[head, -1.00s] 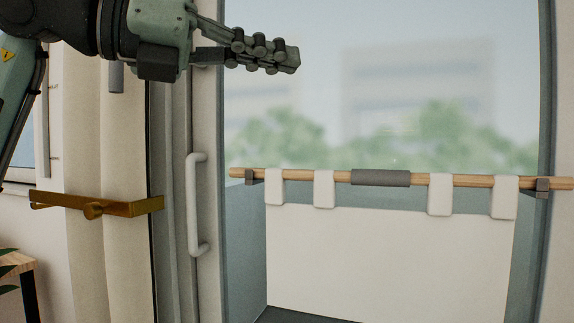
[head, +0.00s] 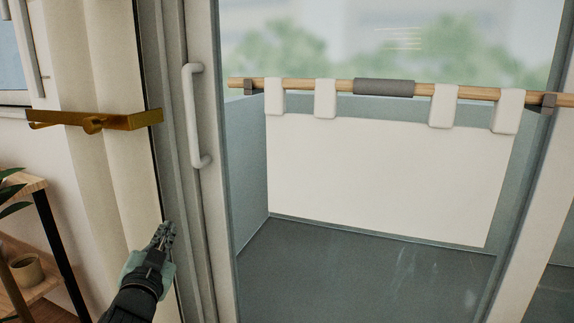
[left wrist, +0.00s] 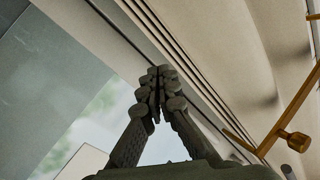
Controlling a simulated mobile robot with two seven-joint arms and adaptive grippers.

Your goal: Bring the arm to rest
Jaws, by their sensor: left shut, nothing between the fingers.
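My left gripper (head: 167,230) is low in the head view, in front of the edge between the cream curtain and the grey door frame. Its arm comes up from the bottom left. In the left wrist view, the fingers of my left gripper (left wrist: 157,75) meet at their tips. They are shut with nothing between them. The gripper looks apart from the door handle (head: 197,115), which is above and to its right. My right gripper is not in view.
A brass curtain holdback (head: 95,120) sticks out at the left. A wooden rail (head: 330,85) with a hanging white cloth (head: 380,170) crosses the glass. A shelf (head: 25,185) with a plant pot (head: 25,270) stands at the lower left. The floor beyond the glass (head: 370,280) is bare.

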